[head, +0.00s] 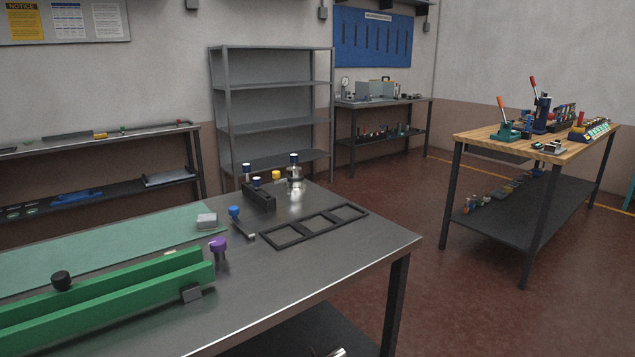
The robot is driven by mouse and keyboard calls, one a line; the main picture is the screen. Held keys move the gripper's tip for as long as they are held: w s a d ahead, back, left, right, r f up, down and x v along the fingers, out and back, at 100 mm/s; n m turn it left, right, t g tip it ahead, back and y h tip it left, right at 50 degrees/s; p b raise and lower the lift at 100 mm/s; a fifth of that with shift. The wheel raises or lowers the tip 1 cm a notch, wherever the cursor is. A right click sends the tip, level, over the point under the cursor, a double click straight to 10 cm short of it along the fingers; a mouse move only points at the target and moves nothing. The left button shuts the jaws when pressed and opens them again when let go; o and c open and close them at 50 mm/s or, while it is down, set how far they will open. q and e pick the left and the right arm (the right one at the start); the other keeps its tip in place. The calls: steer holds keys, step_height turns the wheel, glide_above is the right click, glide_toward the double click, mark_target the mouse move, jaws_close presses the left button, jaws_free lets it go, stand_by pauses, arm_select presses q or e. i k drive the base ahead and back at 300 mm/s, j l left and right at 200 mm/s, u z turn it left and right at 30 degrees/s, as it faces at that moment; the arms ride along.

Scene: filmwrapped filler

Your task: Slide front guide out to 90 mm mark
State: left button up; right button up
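Two long green guide rails (105,310) lie side by side on the grey metal table at the lower left, running off the left edge. The nearer rail seems to be the front guide. A purple knob (218,244) stands just beyond the rail ends. I cannot make out a scale or a 90 mm mark. Neither of my grippers can be made out in the head view.
A green mat (100,248) lies behind the rails, with a grey block (207,220) on it. A black three-opening frame (315,226), a dark holder (258,196) and a metal canister (294,175) stand farther right. The table's (330,265) front right is clear. A wooden-topped bench (480,134) stands apart.

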mark_target(65, 295)
steer(key=u, duration=1.35)
